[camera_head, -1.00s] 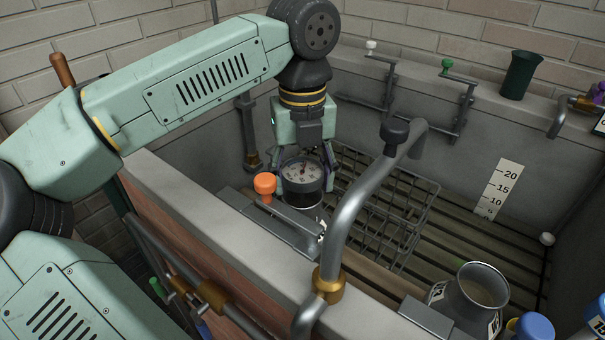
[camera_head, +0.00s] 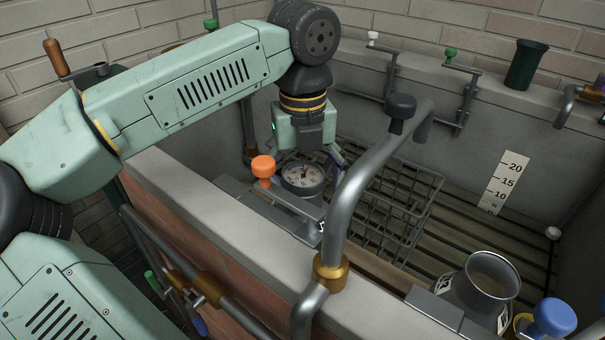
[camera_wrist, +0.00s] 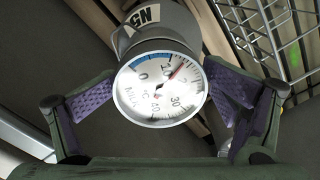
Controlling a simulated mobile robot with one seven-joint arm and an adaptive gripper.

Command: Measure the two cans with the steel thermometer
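The steel thermometer's round white dial (camera_head: 302,174) sits below my gripper (camera_head: 308,158), at the top of a grey can (camera_head: 315,192) largely hidden by it. In the wrist view the dial (camera_wrist: 162,88) faces me, its red needle a little past 10. The can (camera_wrist: 165,22) with a white lettered label shows behind it. My gripper (camera_wrist: 163,92) has its purple-padded fingers spread on either side of the dial and looks open. The stem is hidden. The other can (camera_head: 492,268), grey and open-mouthed, stands upright at the lower right.
A wire rack (camera_head: 395,200) lies on the slatted trough floor. A bent grey pipe (camera_head: 352,195) rises in front of it. An orange knob (camera_head: 263,166) is close left of the dial. A blue knob (camera_head: 553,318) is beside the right can. A number scale (camera_head: 503,182) is on the back wall.

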